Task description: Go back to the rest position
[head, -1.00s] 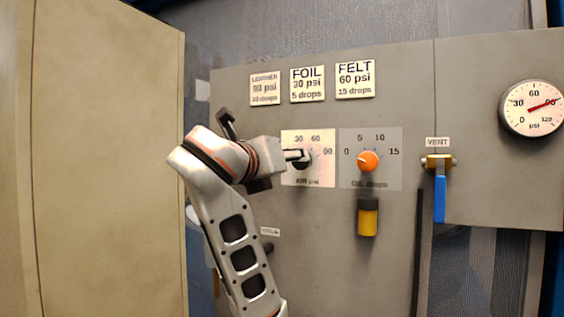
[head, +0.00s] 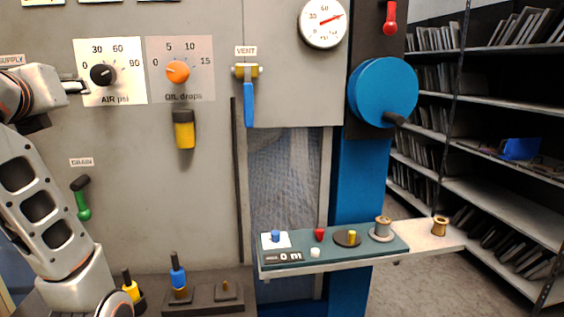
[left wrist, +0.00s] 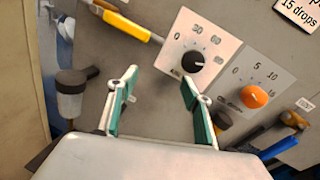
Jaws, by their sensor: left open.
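My left gripper (head: 76,87) is at the left of the head view, just left of the black AIR psi knob (head: 103,75). In the left wrist view its two green-padded fingers (left wrist: 158,102) are spread apart with nothing between them. The AIR knob also shows in the left wrist view (left wrist: 193,62), beyond the fingers and apart from them. The orange OIL drops knob (head: 178,71) sits to its right, and it shows in the left wrist view too (left wrist: 254,96). My right gripper is in neither view.
A blue-handled VENT lever (head: 248,103) hangs down right of the knobs. A round gauge (head: 323,22) and a blue wheel with a crank (head: 383,92) are further right. A small shelf (head: 330,255) with buttons and spools juts out below. Shelving racks (head: 480,130) stand at the far right.

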